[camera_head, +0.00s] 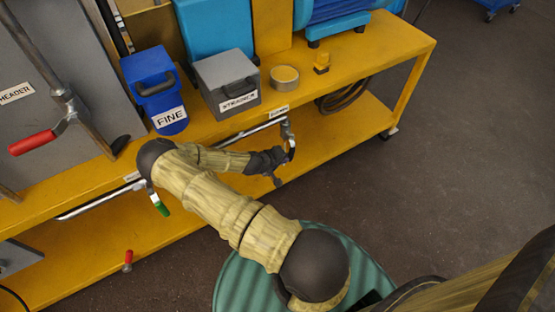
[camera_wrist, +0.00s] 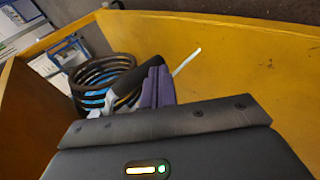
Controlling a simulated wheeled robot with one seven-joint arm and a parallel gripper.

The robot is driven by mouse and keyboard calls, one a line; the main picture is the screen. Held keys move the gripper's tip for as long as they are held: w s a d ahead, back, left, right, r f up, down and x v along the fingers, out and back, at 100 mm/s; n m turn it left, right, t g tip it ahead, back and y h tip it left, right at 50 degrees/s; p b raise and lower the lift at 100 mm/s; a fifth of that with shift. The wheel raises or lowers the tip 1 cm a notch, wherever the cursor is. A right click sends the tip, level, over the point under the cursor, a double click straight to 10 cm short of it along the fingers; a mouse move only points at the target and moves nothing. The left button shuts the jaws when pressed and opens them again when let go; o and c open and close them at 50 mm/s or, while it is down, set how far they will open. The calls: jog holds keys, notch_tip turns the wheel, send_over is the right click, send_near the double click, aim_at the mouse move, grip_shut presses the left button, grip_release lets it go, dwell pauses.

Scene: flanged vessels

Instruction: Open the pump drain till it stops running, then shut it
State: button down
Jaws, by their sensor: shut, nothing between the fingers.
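In the head view, a small valve (camera_head: 287,128) sits at the right end of a thin silver pipe under the bench's front edge, below a label too small to read. Its dark handle (camera_head: 291,151) hangs downward. My gripper (camera_head: 276,168) is just left of and below the handle. In the wrist view, the black-gripped lever (camera_wrist: 138,74) with its silver shank lies right beside my shut purple fingers (camera_wrist: 157,78), not between them. A thin pale streak (camera_wrist: 186,61) shows past the fingers; I cannot tell whether it is liquid or a rod.
Another valve with a green handle (camera_head: 160,207) hangs further left. A red lever (camera_head: 32,142) is by the HEADER label. The FINE box (camera_head: 155,95) and STRAINER box (camera_head: 228,82) stand on the yellow bench (camera_head: 372,52). A coiled hose (camera_wrist: 98,78) lies beyond the lever. A green ribbed drum (camera_head: 232,278) is below my arm.

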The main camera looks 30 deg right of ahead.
jog(key=shift+d+f, duration=0.4)
jog(key=shift+d, duration=0.2)
dwell(0.3)
jog(key=s+a+p, duration=0.1)
jog(key=s+a, duration=0.1)
jog(key=a, duration=1.2)
jog(key=shift+p, duration=0.3)
dwell(0.4)
dwell(0.3)
